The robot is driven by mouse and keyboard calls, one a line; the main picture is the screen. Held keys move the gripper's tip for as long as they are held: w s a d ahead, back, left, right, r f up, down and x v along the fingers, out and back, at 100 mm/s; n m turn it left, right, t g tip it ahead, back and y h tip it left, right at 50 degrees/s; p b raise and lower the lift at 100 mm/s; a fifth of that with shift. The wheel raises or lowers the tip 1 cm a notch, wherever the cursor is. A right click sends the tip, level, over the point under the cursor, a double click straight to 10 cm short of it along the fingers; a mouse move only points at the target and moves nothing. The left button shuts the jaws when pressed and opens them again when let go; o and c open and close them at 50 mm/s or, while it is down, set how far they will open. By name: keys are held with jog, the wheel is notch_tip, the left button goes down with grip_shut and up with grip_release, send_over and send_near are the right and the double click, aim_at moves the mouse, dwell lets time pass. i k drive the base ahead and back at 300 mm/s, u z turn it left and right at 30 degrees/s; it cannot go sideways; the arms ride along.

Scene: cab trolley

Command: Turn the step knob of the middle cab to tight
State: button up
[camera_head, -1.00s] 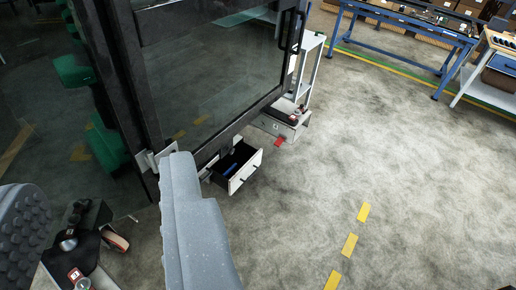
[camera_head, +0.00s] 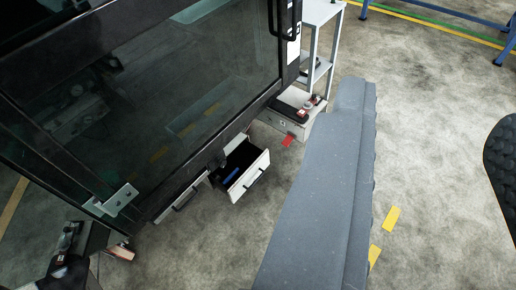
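A dark-framed cab with large glass panes (camera_head: 170,120) fills the left and upper left of the view. I cannot tell whether it is the middle cab. At the foot of its frame, a white-fronted drawer (camera_head: 248,178) stands open with a blue item inside. A white step-like box (camera_head: 290,118) with a small red and silver part on top sits past the drawer; I cannot make out a step knob for certain. The gripper appears empty.
A grey shelf stand (camera_head: 322,40) rises behind the box. A red tag (camera_head: 287,141) lies on the floor by it. Blue bench legs (camera_head: 508,45) stand at the top right. Concrete floor with yellow dashes (camera_head: 391,219) is open at the right.

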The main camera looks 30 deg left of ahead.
aim_at(224, 163)
jog(key=u, duration=0.15)
jog(key=i, duration=1.05)
jog(key=u, duration=0.5)
